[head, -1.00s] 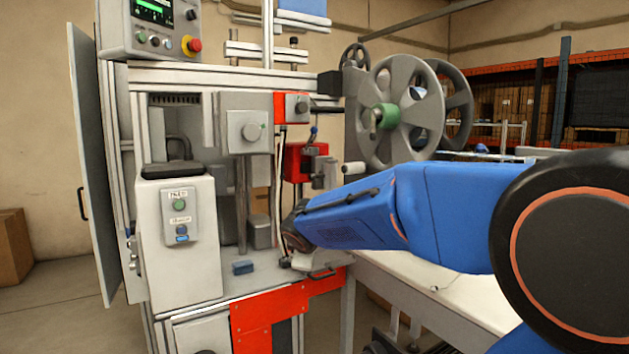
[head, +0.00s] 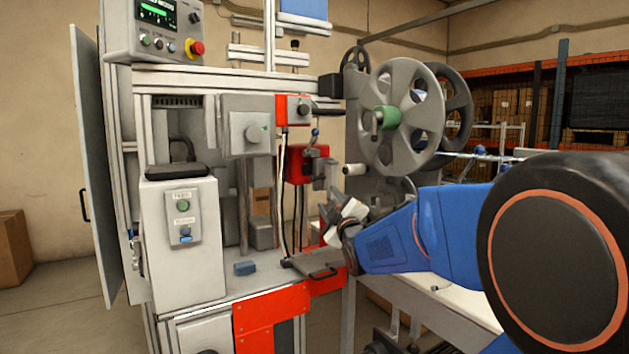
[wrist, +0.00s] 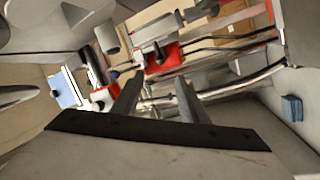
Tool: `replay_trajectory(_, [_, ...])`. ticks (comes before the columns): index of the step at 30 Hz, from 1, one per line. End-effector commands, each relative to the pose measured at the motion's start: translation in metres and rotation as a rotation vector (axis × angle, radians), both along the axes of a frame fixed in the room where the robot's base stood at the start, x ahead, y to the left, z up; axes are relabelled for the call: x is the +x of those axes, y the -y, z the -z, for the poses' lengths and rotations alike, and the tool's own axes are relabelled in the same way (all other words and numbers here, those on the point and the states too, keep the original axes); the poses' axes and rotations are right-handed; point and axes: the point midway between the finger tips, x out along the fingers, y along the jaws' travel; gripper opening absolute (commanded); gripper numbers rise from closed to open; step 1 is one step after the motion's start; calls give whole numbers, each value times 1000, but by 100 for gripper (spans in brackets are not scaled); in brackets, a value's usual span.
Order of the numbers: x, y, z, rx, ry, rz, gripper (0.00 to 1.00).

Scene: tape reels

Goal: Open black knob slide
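In the head view, a black knob (head: 303,110) sits on the orange-red box at the machine's top right. Below it, a red block (head: 298,165) carries dark fittings and a small blue-tipped lever (head: 315,133). A flat plate with a black handle (head: 323,273) lies lower, at the bench edge. I cannot tell which is the black knob slide. My gripper (head: 345,212) is right of and below the red block, apart from it. In the wrist view my gripper (wrist: 156,92) has its fingers apart with nothing between them. Red parts (wrist: 160,58) show beyond the fingertips.
Grey tape reels (head: 402,95) stand close above and right of my gripper. A white box with buttons (head: 183,240) stands at the machine's left. A white table (head: 450,300) lies under my arm.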

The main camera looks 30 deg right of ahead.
Motion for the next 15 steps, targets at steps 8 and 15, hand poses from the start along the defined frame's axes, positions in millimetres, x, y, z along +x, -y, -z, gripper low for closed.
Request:
replay_trajectory(8, [36, 8, -7, 0, -1, -2, 40])
replay_trajectory(15, [77, 17, -16, 0, -3, -2, 40])
